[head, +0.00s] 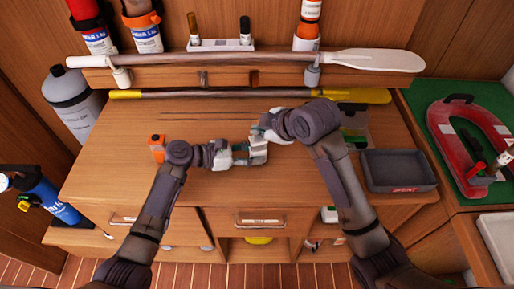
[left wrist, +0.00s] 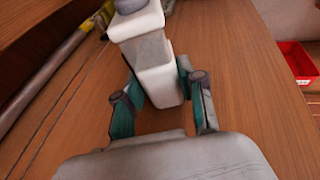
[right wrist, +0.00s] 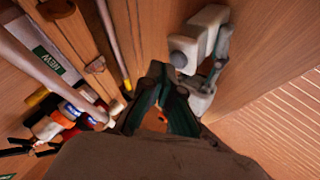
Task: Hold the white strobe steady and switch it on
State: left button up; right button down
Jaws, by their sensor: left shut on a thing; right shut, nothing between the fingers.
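The white strobe (head: 258,153) is in my left gripper (head: 246,155), a little in front of the middle of the wooden desk. In the left wrist view the strobe (left wrist: 158,80) is a white block with a greyer middle and a dark cap at its far end, between the two fingers. In the right wrist view the strobe (right wrist: 207,32) shows a grey round part on its near end. My right gripper (head: 262,133) is shut and empty. Its closed fingertips (right wrist: 160,78) are close beside the strobe, apparently apart from it. The switch cannot be made out clearly.
An orange item (head: 157,148) stands left on the desk (head: 205,115), and a grey tray (head: 398,170) lies right. A white paddle (head: 375,60) and a yellow-ended pole (head: 365,96) run along the back. A red horseshoe buoy (head: 463,150) lies on green at far right.

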aim_at(259, 138)
jog(key=shift+f, duration=0.45)
dwell(0.5)
jog(key=shift+r, duration=0.65)
jog(key=shift+r, duration=3)
pick_arm(q)
jog(key=o, duration=0.9)
